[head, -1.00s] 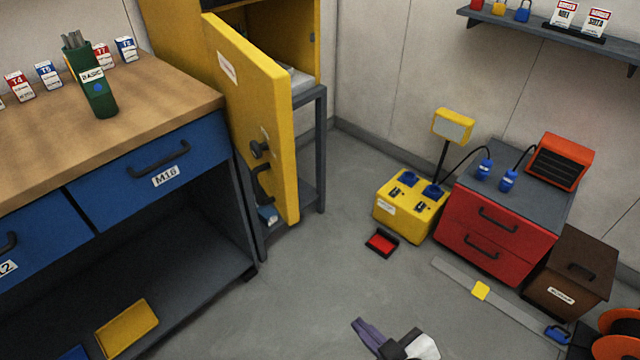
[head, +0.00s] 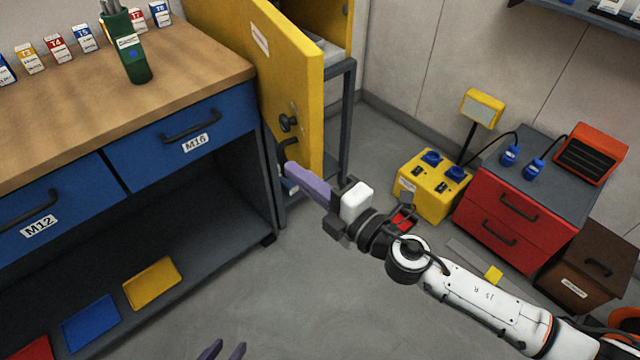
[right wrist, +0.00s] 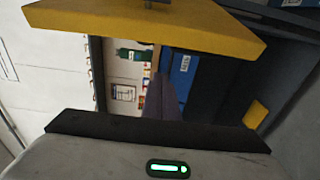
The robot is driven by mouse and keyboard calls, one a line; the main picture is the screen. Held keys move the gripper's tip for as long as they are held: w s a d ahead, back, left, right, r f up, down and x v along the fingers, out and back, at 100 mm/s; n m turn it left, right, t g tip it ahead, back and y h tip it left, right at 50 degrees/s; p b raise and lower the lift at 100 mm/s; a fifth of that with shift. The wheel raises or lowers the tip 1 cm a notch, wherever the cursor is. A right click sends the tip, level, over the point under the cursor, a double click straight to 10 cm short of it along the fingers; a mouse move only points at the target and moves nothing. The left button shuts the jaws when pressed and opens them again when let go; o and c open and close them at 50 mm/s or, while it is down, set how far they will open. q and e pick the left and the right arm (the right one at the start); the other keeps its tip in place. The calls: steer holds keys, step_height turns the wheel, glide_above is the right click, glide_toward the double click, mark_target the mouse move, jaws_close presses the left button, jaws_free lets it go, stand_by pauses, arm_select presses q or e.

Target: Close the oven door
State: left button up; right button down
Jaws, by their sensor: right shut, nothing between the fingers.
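The yellow oven door (head: 282,70) stands open, swung out towards me, with the yellow oven (head: 338,20) behind it at the top. A dark knob (head: 288,122) and a dark handle (head: 287,148) are on the door's face. My right gripper (head: 290,170) is shut and empty, its purple fingers overlapping the door's lower edge just below the handle; I cannot tell if they touch it. In the right wrist view the door (right wrist: 150,22) spans the top, beyond the fingers (right wrist: 160,98). Only the fingertips of my left gripper (head: 224,350) show at the bottom, apart and empty.
The blue workbench (head: 180,130) stands close on the left of the door. A grey stand (head: 347,110) holds the oven. A yellow power box (head: 425,190) and a red drawer cabinet (head: 510,220) stand at the right. The floor in front is clear.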

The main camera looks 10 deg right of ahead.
mark_target(313, 164)
steer(key=shift+w+d+b, duration=0.4)
steer(key=shift+w+d, duration=0.9)
steer(key=shift+w, duration=0.1)
